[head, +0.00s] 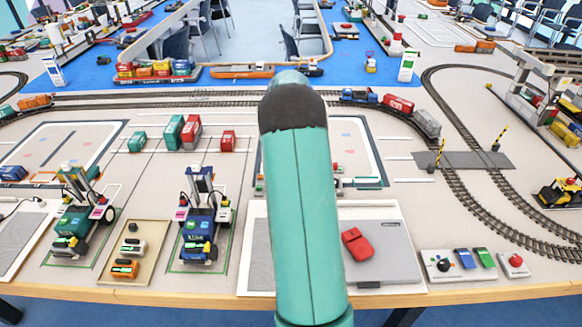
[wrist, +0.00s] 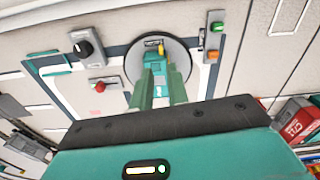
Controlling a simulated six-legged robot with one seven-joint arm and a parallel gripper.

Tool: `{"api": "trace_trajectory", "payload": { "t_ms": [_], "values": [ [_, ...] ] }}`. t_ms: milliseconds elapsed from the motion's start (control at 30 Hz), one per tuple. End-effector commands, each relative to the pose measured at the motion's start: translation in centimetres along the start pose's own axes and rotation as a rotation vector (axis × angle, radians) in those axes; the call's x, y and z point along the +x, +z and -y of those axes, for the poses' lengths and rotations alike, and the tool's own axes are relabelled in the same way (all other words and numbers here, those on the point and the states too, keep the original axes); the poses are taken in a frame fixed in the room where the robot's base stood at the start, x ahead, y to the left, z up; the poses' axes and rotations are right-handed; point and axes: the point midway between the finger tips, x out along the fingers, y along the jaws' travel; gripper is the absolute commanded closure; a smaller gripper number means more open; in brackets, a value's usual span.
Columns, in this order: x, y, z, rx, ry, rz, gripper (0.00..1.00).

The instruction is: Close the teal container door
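A small teal block-shaped thing (wrist: 155,63), likely the teal container, stands on a round grey disc in the wrist view, with a yellow part at its top. My gripper (wrist: 161,72) points at it with two green fingers apart and a gap between them. The fingertips overlap its near side in the picture; I cannot tell whether they touch it. I cannot make out the door or how far it stands open. In the head view my teal arm hides my gripper and this spot. Other teal containers (head: 173,132) stand left of the arm.
The disc (wrist: 188,60) lies on a panel with a black knob (wrist: 84,48), a red button (wrist: 99,87) and a green-and-orange switch box (wrist: 213,40). A red container (wrist: 299,122) is at right. In the head view, rail tracks (head: 470,200) curve at right.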

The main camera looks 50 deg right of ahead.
Motion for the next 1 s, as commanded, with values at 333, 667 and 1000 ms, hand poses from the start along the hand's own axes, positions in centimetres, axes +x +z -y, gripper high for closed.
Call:
{"api": "trace_trajectory", "payload": {
  "t_ms": [333,667,1000],
  "values": [
    [-3.8,0.0,0.0,0.0,0.0,0.001,0.84],
    [-3.9,0.0,0.0,0.0,0.0,0.001,0.84],
    [-5.0,0.6,1.1,-0.015,-0.004,-0.011,0.84]
  ]
}}
